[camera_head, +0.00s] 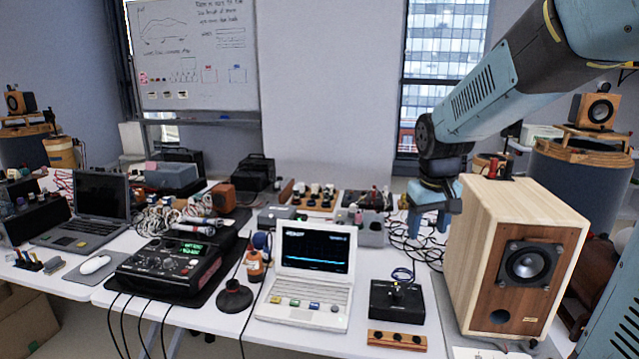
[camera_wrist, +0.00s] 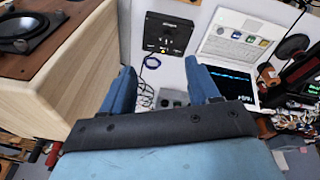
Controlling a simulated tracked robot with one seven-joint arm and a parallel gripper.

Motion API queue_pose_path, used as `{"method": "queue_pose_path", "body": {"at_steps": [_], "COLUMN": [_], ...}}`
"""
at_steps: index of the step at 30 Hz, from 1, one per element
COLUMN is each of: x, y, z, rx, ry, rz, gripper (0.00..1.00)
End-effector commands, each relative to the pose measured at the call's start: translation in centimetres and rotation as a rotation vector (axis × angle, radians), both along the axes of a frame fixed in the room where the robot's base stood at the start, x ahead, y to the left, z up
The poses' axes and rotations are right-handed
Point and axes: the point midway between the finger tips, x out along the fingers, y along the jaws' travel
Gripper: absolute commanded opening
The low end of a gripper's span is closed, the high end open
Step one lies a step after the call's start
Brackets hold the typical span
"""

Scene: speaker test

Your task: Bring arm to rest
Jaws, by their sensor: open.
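My gripper (camera_head: 428,222) hangs from my blue arm at the right of the head view, fingers pointing down. It is above the back part of the table, just left of the wooden speaker (camera_head: 515,255). In the wrist view my gripper (camera_wrist: 165,88) shows two blue fingers spread apart, with nothing between them. The speaker also shows in the wrist view (camera_wrist: 70,75), at the left, close beside the gripper. I cannot tell the exact gap between them.
A white laptop-like instrument (camera_head: 308,275) and a black box with a knob (camera_head: 397,305) stand in front of the gripper. A black control unit (camera_head: 170,265) and a dark laptop (camera_head: 95,205) are left. Cables (camera_head: 425,250) lie beside the speaker. A whiteboard (camera_head: 195,50) stands behind.

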Motion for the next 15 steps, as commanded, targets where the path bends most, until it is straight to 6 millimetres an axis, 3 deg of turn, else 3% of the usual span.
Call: {"method": "queue_pose_path", "body": {"at_steps": [6, 15], "x": [-4.5, -10.8], "y": [-0.1, -0.2], "z": [2.9, 5.4], "rx": [0.013, 0.049], "ry": [-0.074, -0.169], "rz": [-0.043, -0.095], "gripper": [0.6, 0.6]}}
